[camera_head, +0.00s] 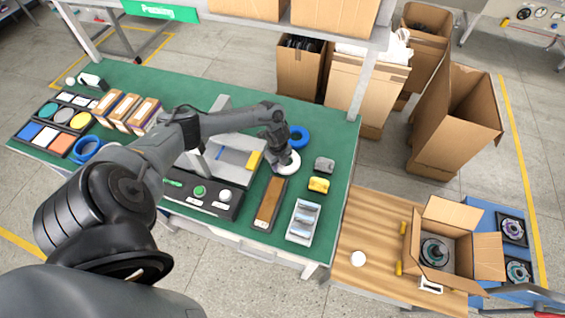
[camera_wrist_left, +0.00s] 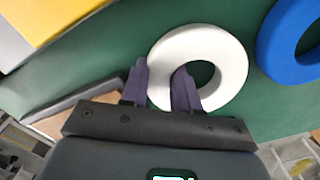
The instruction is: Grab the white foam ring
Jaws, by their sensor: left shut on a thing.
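The white foam ring (camera_head: 290,164) lies flat on the green table, right of centre. It shows large in the left wrist view (camera_wrist_left: 222,47). My left gripper (camera_head: 280,153) reaches down over the ring. In the left wrist view my left gripper (camera_wrist_left: 161,80) has one finger in the ring's hole and the other outside its rim. It is shut on the ring's wall. My right gripper is not in view.
A blue ring (camera_head: 298,137) lies just behind the white one, and it also shows in the left wrist view (camera_wrist_left: 290,38). A grey block (camera_head: 324,164), a yellow part (camera_head: 318,185) and a brown-topped tray (camera_head: 269,203) are close by. A cardboard box (camera_head: 458,262) stands farther right.

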